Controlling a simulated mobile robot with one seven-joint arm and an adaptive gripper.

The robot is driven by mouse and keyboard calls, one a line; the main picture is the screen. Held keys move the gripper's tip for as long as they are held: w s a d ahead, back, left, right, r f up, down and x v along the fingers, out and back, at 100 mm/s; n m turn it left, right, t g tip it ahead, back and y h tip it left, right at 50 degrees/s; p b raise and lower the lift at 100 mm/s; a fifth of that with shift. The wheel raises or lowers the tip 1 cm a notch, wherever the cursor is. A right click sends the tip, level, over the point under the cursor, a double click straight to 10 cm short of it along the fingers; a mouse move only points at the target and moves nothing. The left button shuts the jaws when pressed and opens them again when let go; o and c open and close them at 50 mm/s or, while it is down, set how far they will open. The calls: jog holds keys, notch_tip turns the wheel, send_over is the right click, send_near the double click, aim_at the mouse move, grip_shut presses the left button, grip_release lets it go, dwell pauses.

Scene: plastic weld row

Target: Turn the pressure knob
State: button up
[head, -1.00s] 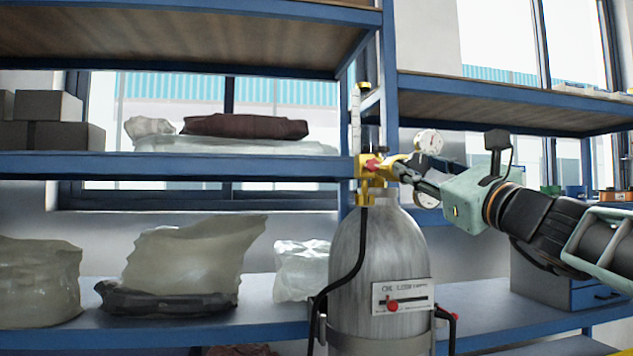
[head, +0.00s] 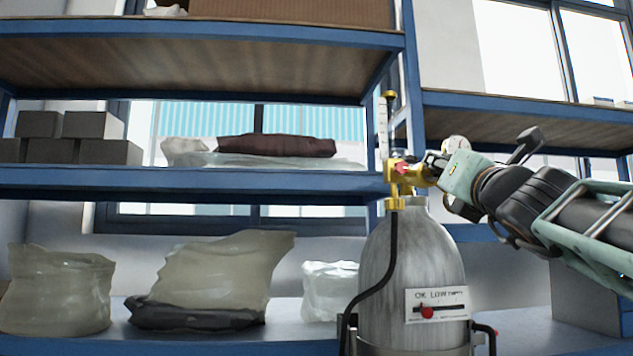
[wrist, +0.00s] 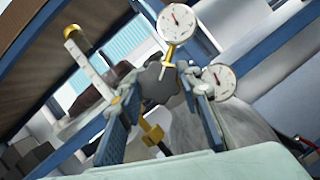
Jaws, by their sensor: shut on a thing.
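The pressure knob (wrist: 160,82) is a dark grey, lobed knob on the brass regulator (head: 415,174) at the top of a grey gas cylinder (head: 412,250). In the wrist view my gripper (wrist: 166,92) has one finger on each side of the knob and is shut on it. In the head view my gripper (head: 436,165) is at the right end of the regulator and hides most of the knob. Two white round gauges show in the wrist view, one above the knob (wrist: 178,23) and one to its right (wrist: 220,82). The upper gauge partly shows in the head view (head: 456,144).
A clear flow tube (head: 383,132) stands upright left of the regulator. A black hose (head: 388,265) runs down the cylinder. Blue shelves (head: 200,185) with bags and grey boxes (head: 90,128) stand behind. A label (head: 437,304) with a red slider is on the cylinder.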

jog(key=shift+f+m+h, duration=0.1)
jog(key=shift+m+h, duration=0.3)
jog(key=shift+m, duration=0.4)
jog(key=o, duration=1.2)
jog(key=shift+c, duration=0.2)
jog(key=v, duration=1.2)
jog(key=shift+r, duration=0.25)
jog(key=shift+a, duration=0.1)
